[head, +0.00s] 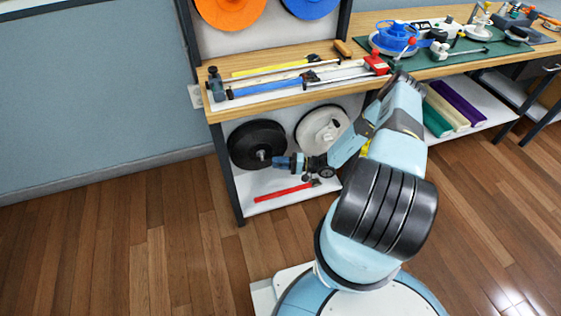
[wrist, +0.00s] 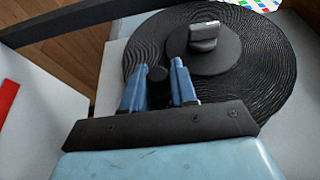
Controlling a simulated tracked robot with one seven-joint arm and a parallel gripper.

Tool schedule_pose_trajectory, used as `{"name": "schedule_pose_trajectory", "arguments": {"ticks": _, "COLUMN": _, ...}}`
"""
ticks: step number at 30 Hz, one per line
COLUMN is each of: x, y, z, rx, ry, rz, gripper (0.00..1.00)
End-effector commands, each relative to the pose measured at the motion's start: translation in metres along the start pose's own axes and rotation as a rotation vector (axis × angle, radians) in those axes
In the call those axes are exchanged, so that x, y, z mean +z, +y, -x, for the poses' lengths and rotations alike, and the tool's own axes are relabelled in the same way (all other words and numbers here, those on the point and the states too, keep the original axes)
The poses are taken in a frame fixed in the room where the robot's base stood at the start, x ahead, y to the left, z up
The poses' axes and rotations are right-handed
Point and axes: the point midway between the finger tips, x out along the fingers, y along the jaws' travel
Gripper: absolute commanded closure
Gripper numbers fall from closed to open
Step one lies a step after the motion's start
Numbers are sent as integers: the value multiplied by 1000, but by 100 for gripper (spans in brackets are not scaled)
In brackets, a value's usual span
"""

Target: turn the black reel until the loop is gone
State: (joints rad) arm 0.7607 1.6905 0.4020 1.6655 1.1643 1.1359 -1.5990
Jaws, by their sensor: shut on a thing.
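The black reel (head: 246,150) stands upright on the shelf under the bench. It also fills much of the wrist view (wrist: 270,75), with fine wound layers and a smooth hub with a pale metal stub. My gripper (head: 279,162) is at the reel's face, right of its centre in the head view. In the wrist view, its blue fingers (wrist: 157,75) are on either side of a short black knob (wrist: 157,75) on the reel, and they are shut on it. I cannot make out a loop of strap in either view.
A white reel (head: 322,131) stands to the right of the black one. A red-handled tool (head: 283,192) lies on the lower shelf below my gripper. Yellow and blue bars (head: 272,86) lie on the bench above. The wooden floor (head: 130,240) at left is clear.

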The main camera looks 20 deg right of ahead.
Motion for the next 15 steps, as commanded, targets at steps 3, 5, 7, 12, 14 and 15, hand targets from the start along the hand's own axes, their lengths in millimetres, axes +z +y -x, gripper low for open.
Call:
{"name": "schedule_pose_trajectory", "arguments": {"ticks": 3, "x": 2, "y": 6, "z": -2, "rx": 4, "ry": 1, "rz": -1, "gripper": 100}}
{"name": "schedule_pose_trajectory", "arguments": {"ticks": 5, "x": 2, "y": 6, "z": -3, "rx": 4, "ry": 1, "rz": -1, "gripper": 100}}
{"name": "schedule_pose_trajectory", "arguments": {"ticks": 7, "x": 2, "y": 7, "z": -3, "rx": 5, "ry": 0, "rz": -1, "gripper": 100}}
{"name": "schedule_pose_trajectory", "arguments": {"ticks": 12, "x": 2, "y": 6, "z": -4, "rx": 5, "ry": 0, "rz": -1, "gripper": 100}}
{"name": "schedule_pose_trajectory", "arguments": {"ticks": 14, "x": 2, "y": 6, "z": -4, "rx": 5, "ry": 0, "rz": -1, "gripper": 71}}
{"name": "schedule_pose_trajectory", "arguments": {"ticks": 15, "x": 2, "y": 6, "z": -4, "rx": 5, "ry": 0, "rz": 0, "gripper": 68}}
